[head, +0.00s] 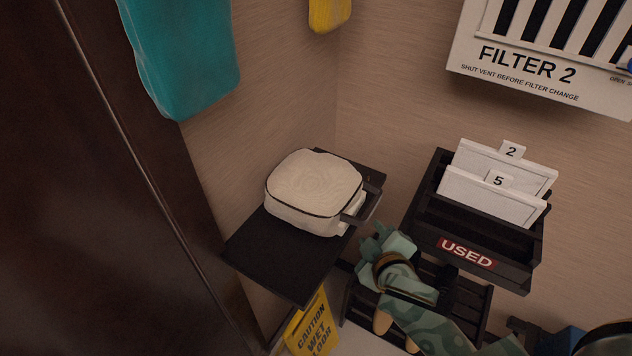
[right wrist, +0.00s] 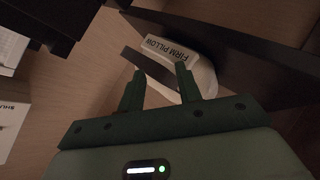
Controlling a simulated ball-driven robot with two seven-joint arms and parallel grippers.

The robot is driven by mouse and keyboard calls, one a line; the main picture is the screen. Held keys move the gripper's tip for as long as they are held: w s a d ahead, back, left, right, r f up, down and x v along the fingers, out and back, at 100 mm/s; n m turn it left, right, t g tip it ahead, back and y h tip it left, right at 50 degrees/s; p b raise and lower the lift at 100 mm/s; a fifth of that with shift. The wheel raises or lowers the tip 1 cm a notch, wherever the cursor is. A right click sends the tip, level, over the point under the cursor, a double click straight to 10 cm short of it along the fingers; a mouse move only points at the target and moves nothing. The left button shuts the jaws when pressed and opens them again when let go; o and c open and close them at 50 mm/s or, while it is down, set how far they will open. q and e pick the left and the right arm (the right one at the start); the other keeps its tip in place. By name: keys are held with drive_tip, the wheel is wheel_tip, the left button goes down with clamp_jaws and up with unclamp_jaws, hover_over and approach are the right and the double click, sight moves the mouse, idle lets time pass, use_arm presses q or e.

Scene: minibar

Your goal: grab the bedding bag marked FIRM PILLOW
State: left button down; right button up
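The bedding bag (head: 312,186), white with dark piping, lies on a black shelf (head: 275,258) in the head view. In the right wrist view the bag (right wrist: 204,78) shows a white label reading FIRM PILLOW (right wrist: 172,48) and a dark strap handle (right wrist: 150,66). The handle also shows at the bag's near right side in the head view (head: 357,212). My right gripper (head: 371,233) is just right of the handle. In the right wrist view its fingers (right wrist: 159,72) are apart, with the handle across the gap near the tips; contact cannot be told. My left gripper is out of view.
A black rack marked USED (head: 466,252) holds white filters 2 and 5 (head: 490,195) close to the right. A yellow wet floor sign (head: 312,325) stands below the shelf. A dark panel (head: 90,200) rises at left. A teal item (head: 182,55) hangs above.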

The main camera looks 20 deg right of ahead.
drive_tip(key=w+a+r+n+t+y, duration=0.2)
drive_tip(key=a+r+t+y, duration=0.15)
drive_tip(key=r, duration=0.45)
drive_tip(key=w+a+r+n+t+y, duration=0.2)
drive_tip(key=a+r, duration=0.2)
drive_tip(key=r, duration=0.4)
drive_tip(key=w+a+r+n+t+y, duration=0.2)
drive_tip(key=a+r+t+y, duration=0.1)
drive_tip(key=r, duration=0.4)
drive_tip(key=s+a+r+n+g+y, duration=0.2)
drive_tip(key=a+r+n+g+y, duration=0.2)
drive_tip(key=a+n+g+y, duration=0.5)
drive_tip(key=n+g+h, duration=0.3)
drive_tip(key=g+h, duration=0.9)
drive_tip(key=h, duration=0.3)
hover_over(373, 204)
wheel_tip(373, 204, down, 12)
wheel_tip(373, 204, down, 10)
drive_tip(key=shift+s+f, duration=0.1)
drive_tip(key=shift+s, duration=0.05)
drive_tip(key=shift+f, duration=2.8)
clamp_jaws()
